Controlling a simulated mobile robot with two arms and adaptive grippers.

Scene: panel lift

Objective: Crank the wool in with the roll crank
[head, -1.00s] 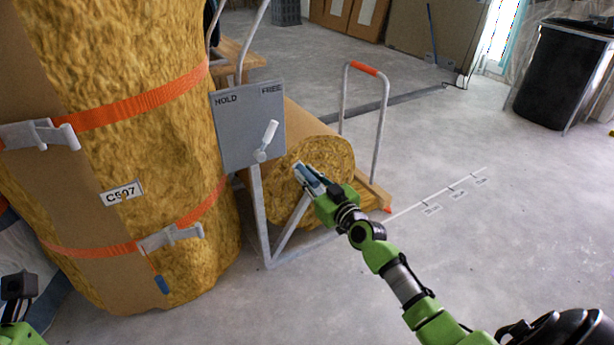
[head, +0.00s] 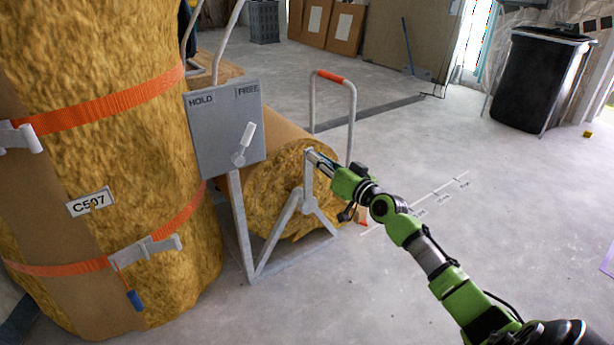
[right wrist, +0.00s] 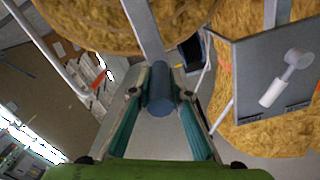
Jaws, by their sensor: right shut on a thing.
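The yellow wool roll (head: 265,195) lies in a grey metal stand, its round end facing me. The roll crank (head: 308,184) is a grey arm at that end, standing roughly upright from its hub. My right gripper (head: 315,158) is at the crank's upper end, shut on its handle. In the right wrist view the blue handle (right wrist: 161,92) sits between the fingers. A grey panel (head: 222,130) marked HOLD and FREE stands left of the roll; its white lever (head: 246,140) leans up and slightly right, toward FREE. My left gripper is out of view.
A tall strapped wool bale (head: 110,150) labelled C507 stands close on the left. An orange-topped rail (head: 330,78) rises behind the roll. A black bin (head: 540,80) stands far right. The floor at right is clear, with a marked white line (head: 440,192).

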